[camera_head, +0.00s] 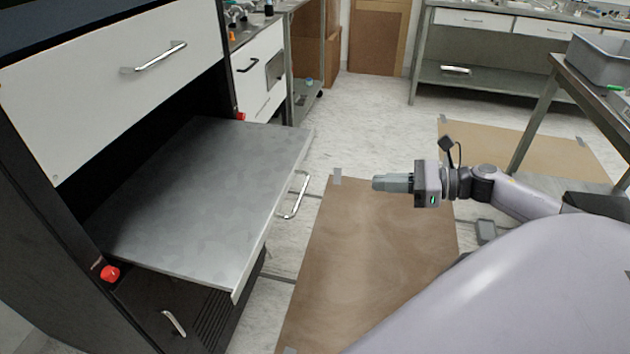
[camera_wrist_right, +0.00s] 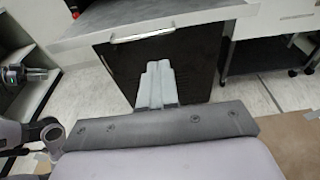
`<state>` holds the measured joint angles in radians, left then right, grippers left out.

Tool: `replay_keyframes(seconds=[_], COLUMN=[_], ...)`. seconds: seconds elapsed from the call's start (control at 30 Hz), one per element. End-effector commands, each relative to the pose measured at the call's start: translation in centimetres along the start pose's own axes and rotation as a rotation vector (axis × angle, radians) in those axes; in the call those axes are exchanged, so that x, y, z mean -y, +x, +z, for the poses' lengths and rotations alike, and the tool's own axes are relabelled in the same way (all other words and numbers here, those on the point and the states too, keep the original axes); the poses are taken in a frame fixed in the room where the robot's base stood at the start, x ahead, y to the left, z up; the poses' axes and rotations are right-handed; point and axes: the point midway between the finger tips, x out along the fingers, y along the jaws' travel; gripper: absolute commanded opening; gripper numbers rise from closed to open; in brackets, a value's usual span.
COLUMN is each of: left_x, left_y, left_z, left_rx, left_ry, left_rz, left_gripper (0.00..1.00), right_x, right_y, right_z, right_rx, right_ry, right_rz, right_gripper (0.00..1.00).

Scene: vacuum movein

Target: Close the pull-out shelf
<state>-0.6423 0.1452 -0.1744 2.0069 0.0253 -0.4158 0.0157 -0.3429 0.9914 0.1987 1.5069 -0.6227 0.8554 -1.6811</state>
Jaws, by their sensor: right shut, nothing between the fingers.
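The pull-out shelf (camera_head: 205,190) is a flat grey metal plate extended out of a dark cabinet, with a metal handle (camera_head: 296,195) on its front edge. Its top is bare. My right gripper (camera_head: 377,184) is shut and empty, to the right of the handle and apart from it, pointing towards the shelf. In the right wrist view, the shut fingers (camera_wrist_right: 157,68) point towards the cabinet, below the shelf's front edge (camera_wrist_right: 180,20) and handle (camera_wrist_right: 143,36) in the picture. A dark gripper-like part, probably my left gripper (camera_wrist_right: 22,74), shows at the left; its jaws are unclear.
A closed white drawer (camera_head: 120,90) is above the shelf. Red knobs (camera_head: 109,273) sit on the cabinet frame. A brown floor mat (camera_head: 360,260) lies in front. A metal table with a grey bin (camera_head: 598,62) stands at the right. The floor between shelf and gripper is clear.

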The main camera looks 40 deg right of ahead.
Motion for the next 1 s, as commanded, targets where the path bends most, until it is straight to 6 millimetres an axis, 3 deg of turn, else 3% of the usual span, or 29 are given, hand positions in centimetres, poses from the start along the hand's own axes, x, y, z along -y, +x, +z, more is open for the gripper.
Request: replay_keyframes(seconds=[1.0], left_x=[0.1], left_y=[-0.2], left_z=[-0.1], left_rx=[0.005], left_ry=[0.004], left_rz=[-0.002], left_gripper=[0.43], right_x=[0.1], right_y=[12.2], right_z=[0.2], right_rx=[0.004], right_ry=[0.005], right_rz=[-0.003], right_gripper=[0.00])
